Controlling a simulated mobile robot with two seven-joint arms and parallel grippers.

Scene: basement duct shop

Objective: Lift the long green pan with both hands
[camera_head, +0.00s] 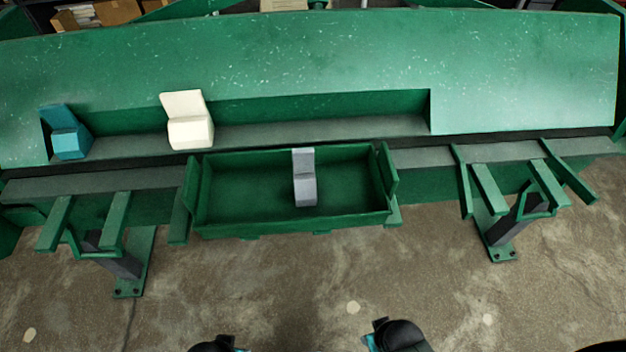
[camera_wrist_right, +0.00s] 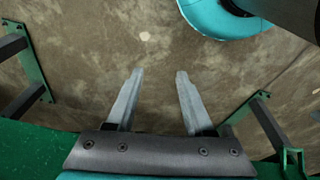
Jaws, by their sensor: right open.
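The long green pan (camera_head: 245,188) sits at the front edge of the green machine, in the middle of the head view. It is level, with upright green plates at its left and right ends. A grey angled block (camera_head: 305,178) stands inside it, a little right of its middle. My right gripper (camera_wrist_right: 159,74) shows in the right wrist view with its two grey fingers spread apart and nothing between them, above the concrete floor. The pan is not recognisable in that view. My left gripper is in neither view; only dark arm parts show at the bottom of the head view.
A cream block (camera_head: 189,122) and a teal block (camera_head: 68,136) stand on the ledge behind and left of the pan. Green-armed brackets on dark posts stand left (camera_head: 120,260) and right (camera_head: 505,225) of the pan. The concrete floor (camera_head: 270,290) in front is clear.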

